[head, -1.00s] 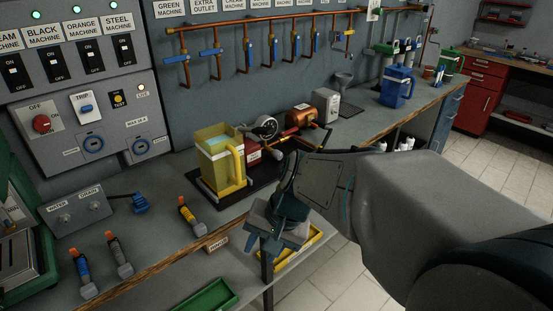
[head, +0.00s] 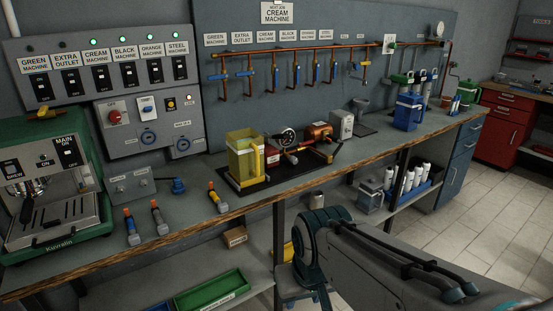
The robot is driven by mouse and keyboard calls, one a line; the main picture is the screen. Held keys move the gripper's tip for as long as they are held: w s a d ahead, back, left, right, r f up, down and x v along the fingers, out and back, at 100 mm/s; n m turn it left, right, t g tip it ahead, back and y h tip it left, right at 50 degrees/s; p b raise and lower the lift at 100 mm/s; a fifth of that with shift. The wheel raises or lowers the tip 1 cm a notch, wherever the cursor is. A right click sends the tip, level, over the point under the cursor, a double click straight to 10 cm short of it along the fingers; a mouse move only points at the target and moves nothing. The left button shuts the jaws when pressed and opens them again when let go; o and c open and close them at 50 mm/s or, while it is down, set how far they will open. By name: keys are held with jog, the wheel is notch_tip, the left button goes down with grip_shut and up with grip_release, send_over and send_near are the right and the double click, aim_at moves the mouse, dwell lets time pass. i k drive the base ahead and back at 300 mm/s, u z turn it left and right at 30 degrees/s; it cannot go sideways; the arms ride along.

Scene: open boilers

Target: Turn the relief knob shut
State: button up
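A small open boiler stands on a black base board (head: 262,187) on the bench. It has a copper cylinder (head: 317,131), a red block (head: 283,168), a round gauge or wheel (head: 287,138) and some pipework. I cannot tell which small part is the relief knob at this size. My gripper (head: 308,297) hangs low in front of the bench edge, below and right of the boiler, and touches none of it. My own wrist mostly hides its fingers, so its opening is unclear.
A green espresso machine (head: 55,190) stands at the left. A lower shelf holds a green tray (head: 212,292). Tiled floor (head: 450,180) is clear at right.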

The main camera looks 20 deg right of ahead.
aim_at(293, 160)
jog(key=u, duration=0.15)
jog(key=i, duration=0.75)
jog(key=z, duration=0.65)
jog(key=i, duration=0.7)
jog(key=z, duration=0.6)
